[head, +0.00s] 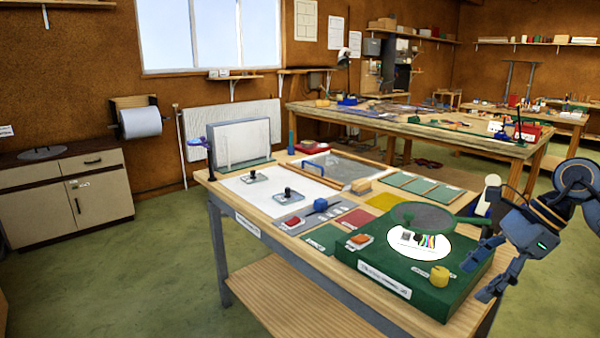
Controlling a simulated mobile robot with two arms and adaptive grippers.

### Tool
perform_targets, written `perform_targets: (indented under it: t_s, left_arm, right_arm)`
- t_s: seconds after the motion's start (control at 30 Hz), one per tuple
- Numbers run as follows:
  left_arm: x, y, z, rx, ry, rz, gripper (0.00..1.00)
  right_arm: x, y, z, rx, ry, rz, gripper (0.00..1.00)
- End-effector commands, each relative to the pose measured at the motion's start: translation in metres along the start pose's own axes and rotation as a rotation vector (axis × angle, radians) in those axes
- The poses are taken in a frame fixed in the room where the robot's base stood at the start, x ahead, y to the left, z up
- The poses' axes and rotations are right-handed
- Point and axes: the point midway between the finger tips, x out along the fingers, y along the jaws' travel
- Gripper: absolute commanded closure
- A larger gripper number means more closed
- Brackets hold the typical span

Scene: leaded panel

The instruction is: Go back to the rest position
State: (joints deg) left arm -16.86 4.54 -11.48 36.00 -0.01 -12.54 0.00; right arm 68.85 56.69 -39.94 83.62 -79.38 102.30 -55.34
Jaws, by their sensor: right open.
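My right gripper (482,276) is at the right of the head view, beside the right end of the workbench (262,222). It is open, with nothing seen between its fingers. It is close to the right side of a green box (375,262) with a lit white disc (420,243) on top. From this view I cannot tell whether it touches the box. My left gripper is not in the view.
A round magnifier (416,217) stands over the disc. A yellow knob (439,275) sits on the box's front right. Glass pieces and tools cover much of the bench. A second long table (420,133) stands behind. Green floor (130,270) is clear at left.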

Motion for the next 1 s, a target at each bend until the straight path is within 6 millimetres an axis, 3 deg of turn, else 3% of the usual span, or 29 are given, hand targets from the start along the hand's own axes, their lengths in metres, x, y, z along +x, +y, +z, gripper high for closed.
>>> perform_targets:
  t_s: [0.27,0.37,0.5,0.6,0.7,0.87,1.0]
  left_arm:
    - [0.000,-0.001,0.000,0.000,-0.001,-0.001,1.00]
    - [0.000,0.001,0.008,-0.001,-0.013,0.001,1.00]
    - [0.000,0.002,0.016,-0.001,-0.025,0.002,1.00]
    - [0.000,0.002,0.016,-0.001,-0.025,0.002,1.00]
    - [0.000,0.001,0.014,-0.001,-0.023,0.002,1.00]
    - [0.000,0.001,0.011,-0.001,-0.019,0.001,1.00]
    - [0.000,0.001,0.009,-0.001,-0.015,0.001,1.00]
  right_arm:
    - [0.058,-0.002,0.067,0.015,-0.262,-0.011,0.39]
    - [0.079,0.002,0.101,0.051,-0.412,-0.006,0.39]
    - [0.105,0.013,0.161,0.180,-0.711,0.025,0.39]
    - [0.109,0.019,0.200,0.345,-0.963,0.062,0.39]
    - [0.103,0.019,0.221,0.556,-1.201,0.107,0.39]
    - [0.093,0.007,0.215,0.982,-1.537,0.181,0.39]
    - [0.100,-0.005,0.173,1.431,-1.767,0.233,0.39]
